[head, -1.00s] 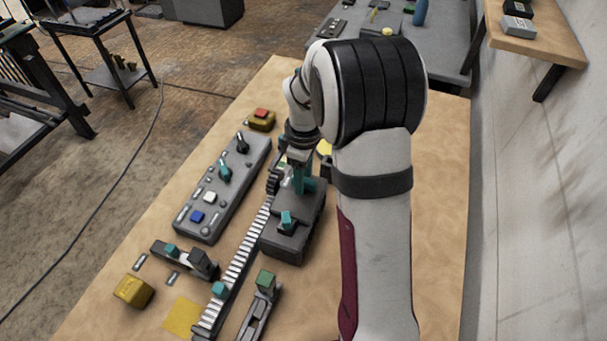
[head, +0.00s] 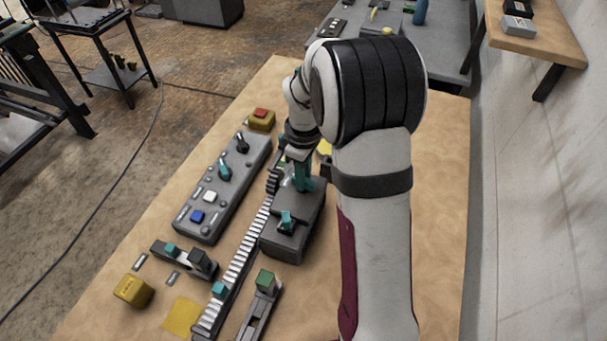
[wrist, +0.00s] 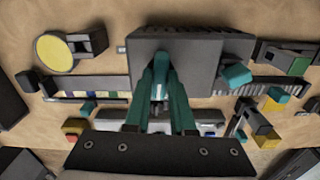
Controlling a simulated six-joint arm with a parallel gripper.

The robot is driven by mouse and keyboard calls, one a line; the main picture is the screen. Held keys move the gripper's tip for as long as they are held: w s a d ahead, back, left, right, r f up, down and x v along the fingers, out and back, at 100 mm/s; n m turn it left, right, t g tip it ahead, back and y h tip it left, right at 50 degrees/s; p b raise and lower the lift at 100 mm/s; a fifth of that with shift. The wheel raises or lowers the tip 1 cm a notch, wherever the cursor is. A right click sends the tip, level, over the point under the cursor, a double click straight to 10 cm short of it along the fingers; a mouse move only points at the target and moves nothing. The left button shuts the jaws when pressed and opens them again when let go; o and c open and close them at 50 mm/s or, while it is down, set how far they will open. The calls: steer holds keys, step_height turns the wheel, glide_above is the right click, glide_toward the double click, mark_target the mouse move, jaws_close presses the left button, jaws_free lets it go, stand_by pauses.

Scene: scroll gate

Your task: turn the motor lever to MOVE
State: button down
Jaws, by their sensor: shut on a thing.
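The grey motor box (head: 287,246) stands on the wooden bench beside the toothed rack. In the wrist view the box (wrist: 200,55) fills the upper middle. My gripper (head: 303,180) is at the far end of the box top in the head view. In the wrist view its two teal fingers (wrist: 160,75) are closed in on a small grey piece (wrist: 158,90) between them, which looks like the motor lever. Most of that lever is hidden by the fingers. A separate teal knob (head: 287,221) on the near part of the box is free of the gripper.
The toothed rack (head: 240,258) runs along the left of the box. Further left is a grey control panel (head: 209,197) with levers and buttons. A red-topped yellow button box (head: 262,120) stands at the back. A slotted rail with a green block (head: 265,281) lies in front.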

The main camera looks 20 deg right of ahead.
steer(key=m, duration=0.8)
steer(key=shift+m, duration=0.4)
steer(key=m, duration=0.4)
steer(key=shift+m, duration=2)
steer(key=c, duration=0.8)
jaws_free()
steer(key=shift+o, duration=0.2)
steer(key=shift+r, duration=0.1)
